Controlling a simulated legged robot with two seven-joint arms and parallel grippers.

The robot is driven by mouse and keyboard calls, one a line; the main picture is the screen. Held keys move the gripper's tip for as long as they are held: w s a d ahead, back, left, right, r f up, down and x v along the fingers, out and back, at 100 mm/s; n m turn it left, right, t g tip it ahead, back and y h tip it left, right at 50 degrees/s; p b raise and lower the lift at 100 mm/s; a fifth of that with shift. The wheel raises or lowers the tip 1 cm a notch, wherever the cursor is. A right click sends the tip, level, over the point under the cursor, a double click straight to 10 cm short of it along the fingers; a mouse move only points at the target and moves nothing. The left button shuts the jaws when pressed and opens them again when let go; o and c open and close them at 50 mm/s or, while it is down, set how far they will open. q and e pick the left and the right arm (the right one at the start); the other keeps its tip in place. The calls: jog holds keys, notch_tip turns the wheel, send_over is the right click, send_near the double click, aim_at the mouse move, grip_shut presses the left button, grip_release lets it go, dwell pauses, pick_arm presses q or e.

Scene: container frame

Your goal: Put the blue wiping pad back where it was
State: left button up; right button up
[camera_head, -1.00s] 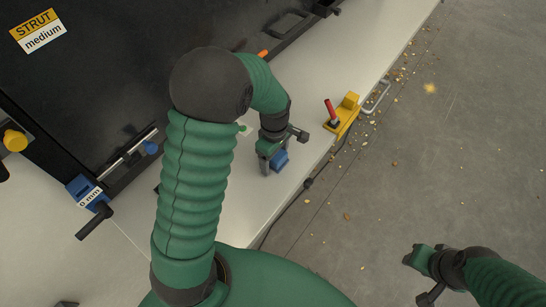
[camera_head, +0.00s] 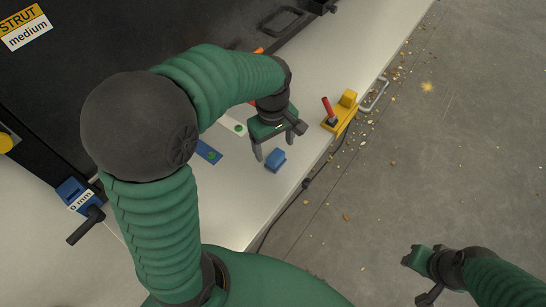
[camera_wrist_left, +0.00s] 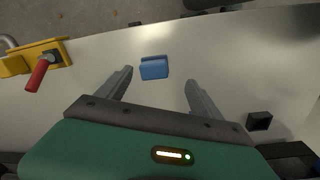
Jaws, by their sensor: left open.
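The blue wiping pad (camera_head: 275,160) rests on the white table near its front edge. It also shows in the left wrist view (camera_wrist_left: 154,68), ahead of and between the fingertips, with bare table around it. My left gripper (camera_head: 278,147) is open and empty, just beyond the pad in the head view and apart from it. Its two spread fingers also show in the left wrist view (camera_wrist_left: 160,79). My right gripper (camera_head: 417,274) hangs over the floor at the lower right, away from the table; its jaw state is not clear.
A yellow block with a red handle (camera_head: 330,112) stands at the table edge, right of the pad. A blue plate with a green dot (camera_head: 208,152) and a white one (camera_head: 234,126) lie left of my gripper. A black panel (camera_head: 110,80) stands behind. Crumbs litter the floor.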

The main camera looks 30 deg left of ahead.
pick_arm(q)
jog(key=s+d+f+m, duration=0.1)
jog(key=s+f+m, duration=0.1)
jog(key=m, duration=0.2)
jog(key=s+d+f+m+t, duration=0.1)
jog(key=s+d+f+m, duration=0.1)
jog(key=s+m, duration=0.1)
jog(key=s+d+f+m+t, duration=0.1)
jog(key=s+f+m, duration=0.1)
jog(key=m, duration=0.3)
jog(key=shift+s+d+m, duration=0.25)
jog(key=shift+s+m, duration=0.05)
jog(key=shift+s, duration=0.1)
jog(key=shift+s+d, duration=0.1)
jog(key=shift+s, duration=0.05)
jog(key=shift+w+f, duration=0.15)
jog(key=shift+w, duration=0.2)
jog(key=shift+s, duration=0.2)
jog(key=shift+w, duration=0.15)
